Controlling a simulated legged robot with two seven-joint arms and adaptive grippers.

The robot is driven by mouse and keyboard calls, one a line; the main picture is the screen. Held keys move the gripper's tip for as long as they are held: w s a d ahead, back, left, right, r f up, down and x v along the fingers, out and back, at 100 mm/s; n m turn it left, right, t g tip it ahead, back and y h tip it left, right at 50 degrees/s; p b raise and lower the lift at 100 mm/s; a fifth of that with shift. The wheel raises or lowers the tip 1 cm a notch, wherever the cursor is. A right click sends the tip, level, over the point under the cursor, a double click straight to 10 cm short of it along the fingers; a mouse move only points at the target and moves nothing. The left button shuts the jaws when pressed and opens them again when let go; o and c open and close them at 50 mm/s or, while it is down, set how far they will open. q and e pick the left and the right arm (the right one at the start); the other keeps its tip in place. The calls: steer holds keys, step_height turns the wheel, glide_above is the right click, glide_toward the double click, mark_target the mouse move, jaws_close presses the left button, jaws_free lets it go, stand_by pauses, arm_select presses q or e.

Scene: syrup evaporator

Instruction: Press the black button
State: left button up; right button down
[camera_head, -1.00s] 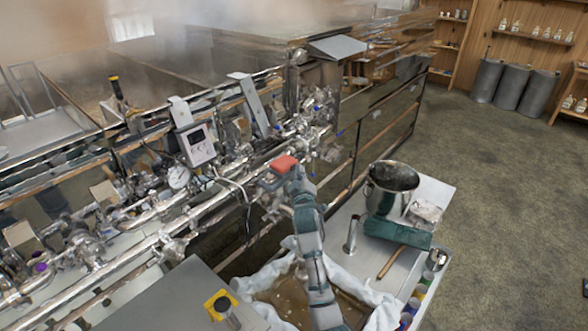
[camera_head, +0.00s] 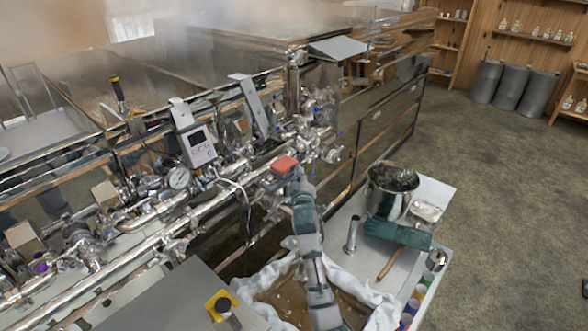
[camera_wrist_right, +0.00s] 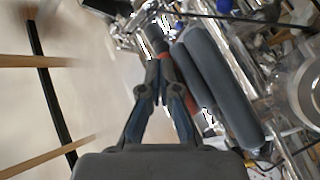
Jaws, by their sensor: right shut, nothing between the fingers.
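A red-topped box (camera_head: 284,165) sits at the pipework in the middle of the head view. My right gripper (camera_head: 292,180) is shut and empty, right beside this box. In the right wrist view its closed fingertips (camera_wrist_right: 159,50) are close to a rounded dark grey body (camera_wrist_right: 218,85), with a bit of red showing behind the fingers. I cannot tell whether the fingertips touch it. I cannot make out a black button for certain. A grey control box (camera_head: 197,146) with a small dark display is on the pipework to the left. My left gripper is not in view.
Steel pipes (camera_head: 135,238) and a round gauge (camera_head: 179,178) crowd the left. A steel pot (camera_head: 390,189) and green gloves (camera_head: 398,234) are on the cart at right. A yellow plate (camera_head: 213,304) with a dark knob is at the lower left.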

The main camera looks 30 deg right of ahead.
steer(key=shift+s+d+r+p, duration=0.1)
steer(key=shift+s+p, duration=0.3)
steer(key=shift+s, duration=0.3)
steer(key=s+p, duration=0.1)
steer(key=s+d+p, duration=0.1)
steer(key=s, duration=0.1)
steer(key=s+d+p, duration=0.1)
steer(key=shift+s, duration=0.3)
stand_by(0.4)
